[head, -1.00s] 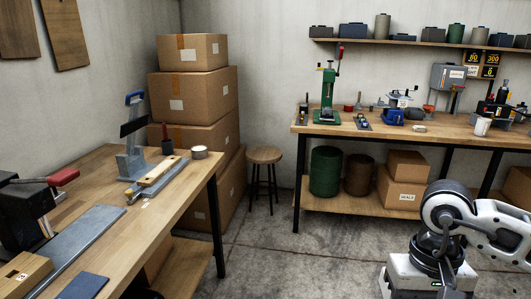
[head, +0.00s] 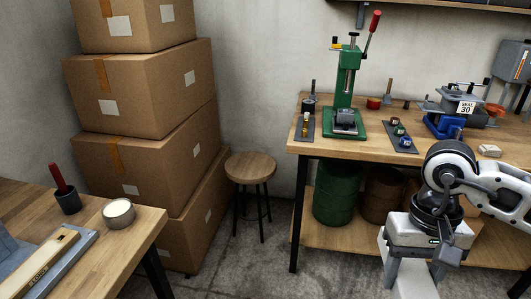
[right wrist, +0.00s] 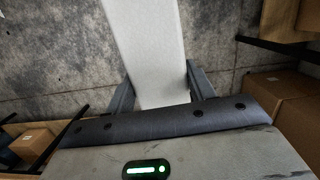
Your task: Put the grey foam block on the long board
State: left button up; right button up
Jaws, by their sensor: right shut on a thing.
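My right gripper (head: 414,284) is at the lower right of the head view, pointing down over the floor in front of the back workbench. In the right wrist view its two dark fingers (right wrist: 158,76) are shut on the sides of a long, pale grey block, the grey foam block (right wrist: 147,40). Part of the block also shows between the fingers in the head view (head: 412,281). The block's far end runs out of the top of the wrist view. I cannot make out a thing that is clearly the long board. My left gripper is not in view.
A stool (head: 250,167) stands beside stacked boxes (head: 150,165). The back workbench (head: 325,147) carries a green press (head: 345,95) and other tools.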

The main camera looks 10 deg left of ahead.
aim_at(25, 270)
jog(key=i, duration=2)
jog(key=u, duration=4.55)
jog(key=i, duration=0.5)
